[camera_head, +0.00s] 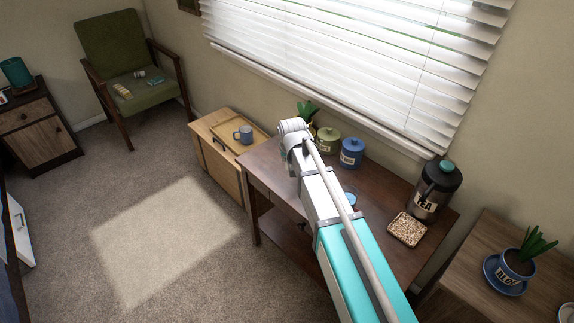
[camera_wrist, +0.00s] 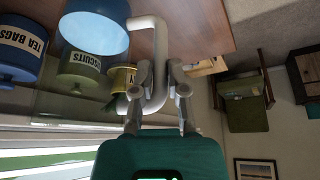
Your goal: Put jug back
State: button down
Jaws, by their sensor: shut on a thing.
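In the head view, my arm hides the gripper and most of the jug; only a small light-blue part (camera_head: 349,199) shows beside the arm, over the dark wooden table (camera_head: 275,165).
A green canister (camera_head: 328,141), a blue canister (camera_head: 351,153) and a plant (camera_head: 307,112) stand along the window side. A dark TEA flask (camera_head: 437,190) and a speckled square mat (camera_head: 407,229) are at the right. A low cabinet with a tray and blue mug (camera_head: 244,134) adjoins at left.

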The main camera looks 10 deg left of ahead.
aim_at(288, 161)
jog(key=shift+b+x, duration=0.8)
jog(key=shift+x, duration=0.15)
jog(key=shift+f+b, duration=1.2)
jog(key=c, duration=0.7)
grip_release()
jog(key=shift+o, duration=0.2)
jog(key=shift+r, duration=0.1)
jog(key=p+v, duration=1.1)
jog(key=v, duration=0.1)
